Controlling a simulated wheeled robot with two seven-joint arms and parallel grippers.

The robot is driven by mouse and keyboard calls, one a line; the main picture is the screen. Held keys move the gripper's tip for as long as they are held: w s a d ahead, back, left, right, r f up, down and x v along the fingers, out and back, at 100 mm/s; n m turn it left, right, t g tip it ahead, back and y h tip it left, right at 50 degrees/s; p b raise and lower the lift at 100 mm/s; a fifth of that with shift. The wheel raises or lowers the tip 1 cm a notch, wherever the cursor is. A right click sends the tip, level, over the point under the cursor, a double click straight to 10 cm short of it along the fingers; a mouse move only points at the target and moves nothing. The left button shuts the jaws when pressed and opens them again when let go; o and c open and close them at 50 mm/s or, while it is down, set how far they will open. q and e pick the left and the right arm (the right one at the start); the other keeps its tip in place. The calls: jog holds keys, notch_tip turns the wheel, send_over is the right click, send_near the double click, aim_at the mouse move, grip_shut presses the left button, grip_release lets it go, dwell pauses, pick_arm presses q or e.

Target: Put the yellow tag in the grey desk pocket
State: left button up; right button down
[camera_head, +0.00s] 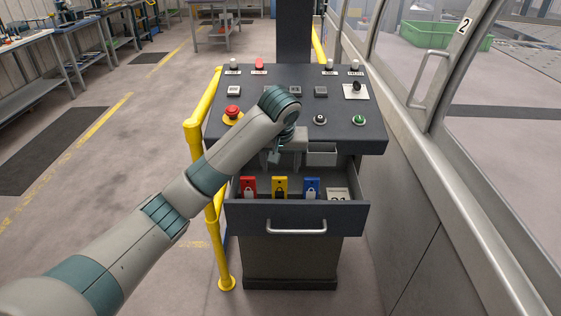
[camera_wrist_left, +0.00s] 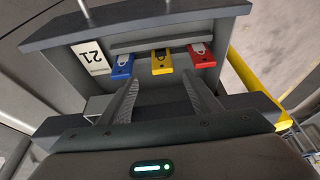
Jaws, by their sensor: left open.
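The yellow tag (camera_head: 280,187) stands upright between a red tag (camera_head: 249,187) and a blue tag (camera_head: 312,187) in the open drawer under the console. In the left wrist view the yellow tag (camera_wrist_left: 162,63) shows between and beyond the fingertips. My left gripper (camera_head: 283,158) is over the drawer behind the tags, partly hidden by its own wrist. In the left wrist view this gripper (camera_wrist_left: 163,90) is open and empty, apart from the tag. A small light grey box, seemingly the grey desk pocket (camera_head: 321,156), is below the console's front edge, right of my gripper. My right gripper is not in view.
The drawer front (camera_head: 297,218) has a metal handle (camera_head: 296,228). A white card marked 21 (camera_head: 338,195) is right of the blue tag. The console (camera_head: 370,134) overhangs the drawer's rear. A yellow rail (camera_head: 198,150) stands left; a glazed machine wall is right.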

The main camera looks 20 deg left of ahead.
pick_arm(q)
jog(key=v, duration=0.4)
jog(key=shift+p, duration=0.4)
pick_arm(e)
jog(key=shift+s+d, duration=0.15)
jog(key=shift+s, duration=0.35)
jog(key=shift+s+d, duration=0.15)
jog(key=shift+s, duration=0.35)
pick_arm(q)
jog(key=shift+f, duration=0.1)
jog(key=shift+o, duration=0.5)
jog(key=shift+d, duration=0.1)
